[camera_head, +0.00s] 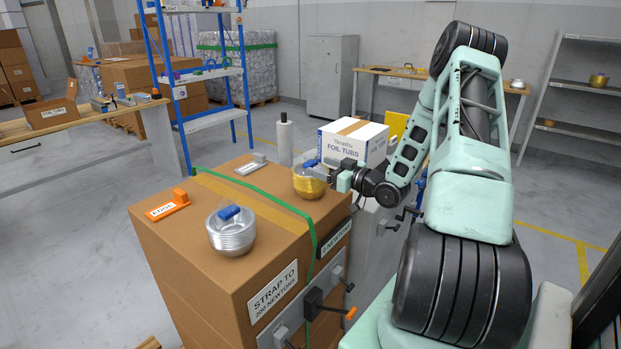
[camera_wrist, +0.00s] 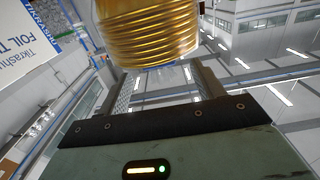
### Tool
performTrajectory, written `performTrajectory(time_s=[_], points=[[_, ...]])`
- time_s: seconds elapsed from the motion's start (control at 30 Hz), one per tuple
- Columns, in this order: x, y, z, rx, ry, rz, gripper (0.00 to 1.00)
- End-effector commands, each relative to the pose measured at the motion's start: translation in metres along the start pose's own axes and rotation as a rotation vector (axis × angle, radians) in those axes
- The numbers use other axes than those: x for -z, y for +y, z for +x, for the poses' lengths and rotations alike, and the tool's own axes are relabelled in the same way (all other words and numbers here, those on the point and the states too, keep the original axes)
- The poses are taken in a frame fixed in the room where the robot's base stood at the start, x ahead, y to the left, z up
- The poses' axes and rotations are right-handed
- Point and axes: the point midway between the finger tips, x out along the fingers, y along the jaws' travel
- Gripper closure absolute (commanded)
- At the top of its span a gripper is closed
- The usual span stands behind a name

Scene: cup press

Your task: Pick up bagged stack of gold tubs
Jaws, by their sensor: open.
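The bagged stack of gold tubs (camera_head: 308,187) stands on top of the large strapped cardboard box (camera_head: 185,240), near its far right corner, with a blue tie at its top. My gripper (camera_head: 322,171) reaches in from the right at the upper part of the stack and hides some of it. In the wrist view the ribbed gold stack (camera_wrist: 150,35) fills the upper middle, in clear film, at the ends of my open fingers (camera_wrist: 163,80). I cannot tell whether the fingers touch it.
A bagged stack of silver tubs (camera_head: 231,232) and an orange edge piece (camera_head: 168,206) share the box top. A green strap (camera_head: 270,197) crosses it.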

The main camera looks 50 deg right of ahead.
Motion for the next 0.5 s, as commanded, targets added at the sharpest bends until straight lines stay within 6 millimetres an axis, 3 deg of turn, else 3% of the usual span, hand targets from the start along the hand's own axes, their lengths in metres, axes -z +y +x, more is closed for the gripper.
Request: performTrajectory(time_s=[0.3,0.5], points=[[0.003,0.001,0.042,0.001,0.001,0.000,0.33],[0.001,0.001,0.051,0.000,0.000,0.000,0.33]])
